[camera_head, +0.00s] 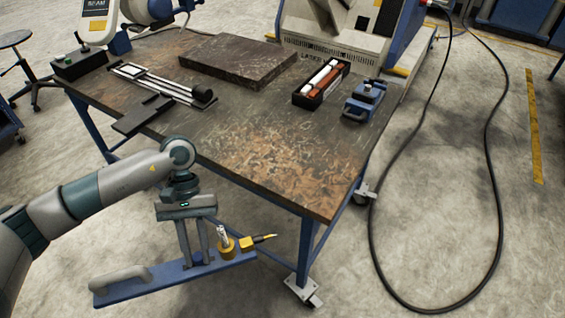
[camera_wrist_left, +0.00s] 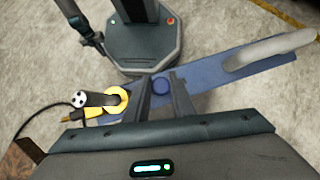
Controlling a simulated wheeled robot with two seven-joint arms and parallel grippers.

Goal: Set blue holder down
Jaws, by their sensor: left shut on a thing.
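The blue holder (camera_head: 170,277) is a long flat blue bar with a grey handle at its left end. A yellow ring and a yellow-tipped piece sit at its right end. My left gripper (camera_head: 195,258) is shut on the middle of the bar and holds it in the air off the table's near edge. In the left wrist view the blue holder (camera_wrist_left: 215,70) runs slantwise between the fingers of my left gripper (camera_wrist_left: 165,103), with the yellow ring at left and the handle at right. My right gripper is not in view.
The worn brown workbench (camera_head: 265,150) has a clear near half. On it are a dark slab (camera_head: 238,58), a rail-like device (camera_head: 160,85), a black tray (camera_head: 321,84) with rods and a blue clamp-like device (camera_head: 365,98). A black cable (camera_head: 490,150) lies on the floor at right.

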